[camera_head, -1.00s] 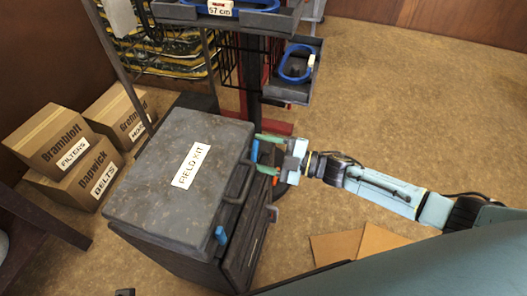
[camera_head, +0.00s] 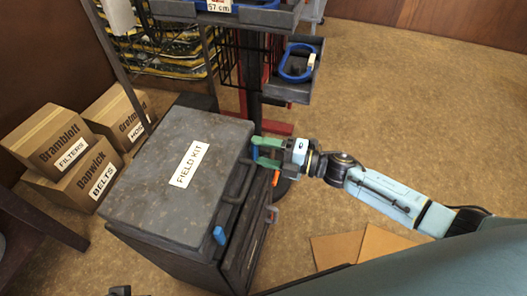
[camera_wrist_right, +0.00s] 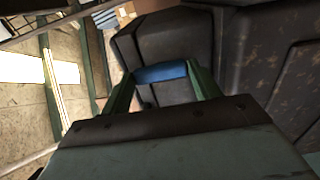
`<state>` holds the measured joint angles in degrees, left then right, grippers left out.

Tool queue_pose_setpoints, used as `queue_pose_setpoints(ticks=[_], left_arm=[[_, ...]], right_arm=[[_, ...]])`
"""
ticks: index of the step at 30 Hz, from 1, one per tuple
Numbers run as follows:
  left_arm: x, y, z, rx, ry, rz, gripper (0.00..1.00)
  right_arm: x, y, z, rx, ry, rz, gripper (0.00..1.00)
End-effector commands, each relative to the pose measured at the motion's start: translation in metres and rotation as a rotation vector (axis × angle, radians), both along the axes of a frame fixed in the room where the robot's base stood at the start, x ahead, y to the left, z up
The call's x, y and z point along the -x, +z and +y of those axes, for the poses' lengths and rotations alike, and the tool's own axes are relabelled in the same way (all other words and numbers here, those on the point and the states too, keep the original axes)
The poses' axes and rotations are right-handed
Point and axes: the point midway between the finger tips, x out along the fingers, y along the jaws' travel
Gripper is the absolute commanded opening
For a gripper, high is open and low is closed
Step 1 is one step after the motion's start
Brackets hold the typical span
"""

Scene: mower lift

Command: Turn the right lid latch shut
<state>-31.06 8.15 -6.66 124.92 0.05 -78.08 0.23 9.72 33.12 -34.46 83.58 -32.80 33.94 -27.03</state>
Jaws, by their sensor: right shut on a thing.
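The grey field kit case (camera_head: 172,205) has its lid down, with a white label on top and a dark handle on its front. The right lid latch (camera_head: 254,152) is a small blue tab at the front's far end. My right gripper (camera_head: 259,152) has its green fingers on either side of it. In the right wrist view, the blue latch (camera_wrist_right: 160,72) sits between the green fingers, and my gripper is shut on it. The left lid latch (camera_head: 220,235) is another blue tab, at the near end of the front.
A dark rack with a tray (camera_head: 287,91) holding a blue loop stands behind the case. Cardboard boxes (camera_head: 50,138) stand at the left. Flat cardboard (camera_head: 335,248) lies on the floor at right, which is otherwise clear.

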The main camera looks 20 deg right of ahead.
Motion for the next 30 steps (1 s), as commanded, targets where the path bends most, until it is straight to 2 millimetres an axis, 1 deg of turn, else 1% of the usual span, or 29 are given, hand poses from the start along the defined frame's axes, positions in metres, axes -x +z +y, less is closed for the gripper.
queue_pose_setpoints(ticks=[7,16,17,21,30], left_arm=[[-0.0005,0.0043,-0.0012,0.002,-0.001,-0.009,0.36],[-0.0016,0.0041,0.0002,-0.001,-0.004,-0.009,0.36],[-0.0017,0.0040,0.0005,-0.002,-0.004,-0.009,0.36],[-0.0029,0.0039,0.0014,-0.005,-0.005,-0.010,0.36],[-0.0035,0.0039,0.0019,-0.006,-0.005,-0.011,0.36]], right_arm=[[0.0003,-0.0005,-0.0004,0.014,0.000,-0.019,0.39],[0.0003,-0.0005,-0.0004,0.016,0.000,-0.020,0.39],[0.0002,-0.0005,-0.0005,0.016,0.000,-0.020,0.66],[0.0002,-0.0004,-0.0003,0.014,0.000,-0.019,0.84],[0.0009,-0.0002,-0.0013,0.013,0.000,-0.018,0.84]])
